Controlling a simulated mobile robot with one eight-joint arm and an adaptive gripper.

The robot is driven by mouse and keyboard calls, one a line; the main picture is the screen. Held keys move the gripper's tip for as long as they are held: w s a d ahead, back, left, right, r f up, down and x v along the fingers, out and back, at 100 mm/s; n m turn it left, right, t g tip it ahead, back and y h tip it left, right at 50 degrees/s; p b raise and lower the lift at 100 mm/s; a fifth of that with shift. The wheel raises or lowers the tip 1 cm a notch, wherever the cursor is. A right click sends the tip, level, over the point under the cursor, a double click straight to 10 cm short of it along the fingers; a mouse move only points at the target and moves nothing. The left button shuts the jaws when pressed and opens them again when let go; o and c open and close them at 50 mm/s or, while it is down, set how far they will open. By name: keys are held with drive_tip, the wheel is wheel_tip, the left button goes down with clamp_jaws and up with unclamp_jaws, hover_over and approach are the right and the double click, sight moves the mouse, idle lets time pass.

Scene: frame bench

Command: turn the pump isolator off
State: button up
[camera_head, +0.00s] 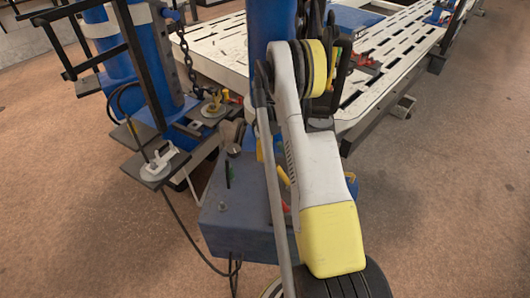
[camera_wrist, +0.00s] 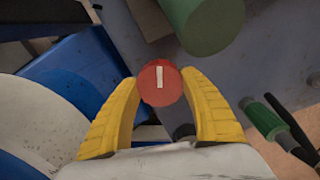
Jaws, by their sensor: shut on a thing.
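The pump isolator is a round red knob (camera_wrist: 161,83) with a white bar marked on its face. In the wrist view the bar stands upright in the picture. My gripper (camera_wrist: 161,84) has its two yellow fingers shut on the knob, one on each side. The knob sits at the fingertips, in front of a grey-blue surface (camera_wrist: 125,35).
In the wrist view a green cylinder (camera_wrist: 208,22) lies just above the knob, and a green-sleeved fitting (camera_wrist: 265,120) is at right. In the head view a blue box (camera_head: 222,228) with a cable stands beside my arm. A white slotted bench (camera_head: 385,60) lies behind.

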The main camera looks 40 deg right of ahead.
drive_tip(key=shift+n, duration=2.2)
drive_tip(key=o, duration=1.2)
wheel_tip(320, 180, up, 12)
